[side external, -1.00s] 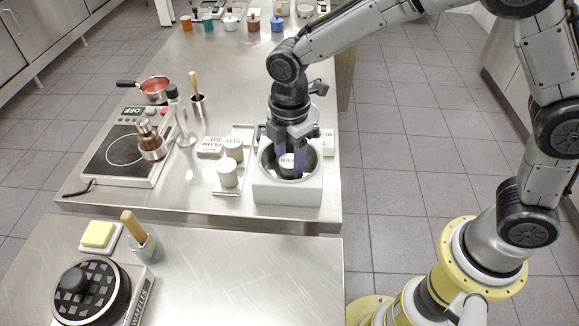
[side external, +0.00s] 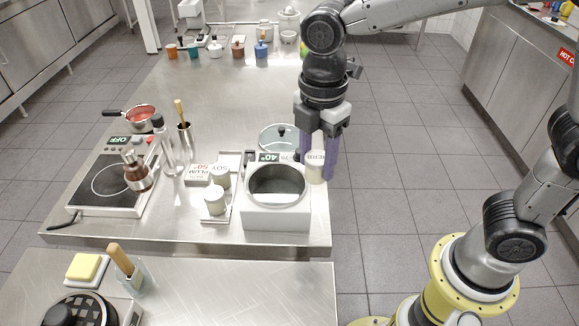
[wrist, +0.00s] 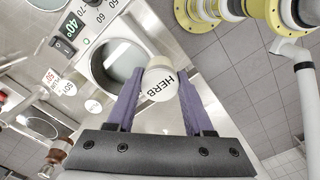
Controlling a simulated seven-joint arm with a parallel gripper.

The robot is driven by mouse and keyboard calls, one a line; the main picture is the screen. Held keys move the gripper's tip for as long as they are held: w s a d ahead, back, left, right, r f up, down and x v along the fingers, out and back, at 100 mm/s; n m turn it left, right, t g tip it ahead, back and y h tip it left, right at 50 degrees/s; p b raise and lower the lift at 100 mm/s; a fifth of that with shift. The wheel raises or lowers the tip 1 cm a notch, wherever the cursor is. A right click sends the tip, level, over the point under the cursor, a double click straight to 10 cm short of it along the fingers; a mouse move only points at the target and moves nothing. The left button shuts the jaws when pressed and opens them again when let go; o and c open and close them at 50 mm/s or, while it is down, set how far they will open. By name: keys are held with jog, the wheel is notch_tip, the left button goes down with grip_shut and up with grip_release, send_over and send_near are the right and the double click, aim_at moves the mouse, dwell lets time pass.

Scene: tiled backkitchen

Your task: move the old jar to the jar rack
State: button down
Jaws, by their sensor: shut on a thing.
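A pale jar with a HERB label (side external: 316,165) is held between the purple fingers of my gripper (side external: 318,174). It hangs in the air at the right of the white water bath, near the table's right edge. In the wrist view the jar (wrist: 160,82) sits between both fingers, its HERB lettering facing the camera. A low metal rack (side external: 217,222) left of the bath holds two similar pale jars, a front one (side external: 215,200) and one behind it (side external: 221,177). I cannot tell whether the rack has a free place.
The white bath (side external: 276,217) has an open round well (side external: 277,184) and a 40° display. A glass lid (side external: 278,138) lies behind it.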

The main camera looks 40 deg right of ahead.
jog(key=s+d+r, duration=0.2)
jog(key=s+r, duration=0.1)
jog(key=s, duration=0.2)
notch_tip(320, 180, up, 4)
jog(key=n, duration=0.3)
send_over(313, 154)
jog(key=w+a+n, duration=0.3)
jog(key=w, duration=0.8)
jog(key=w+f, duration=0.8)
jog(key=w+a+f, duration=0.1)
jog(key=w+f, duration=0.3)
jog(key=f, duration=0.1)
jog(key=shift+w, duration=0.1)
jog(key=shift+d+f, duration=0.15)
jog(key=shift+f, duration=1.85)
jog(key=shift+f, duration=0.2)
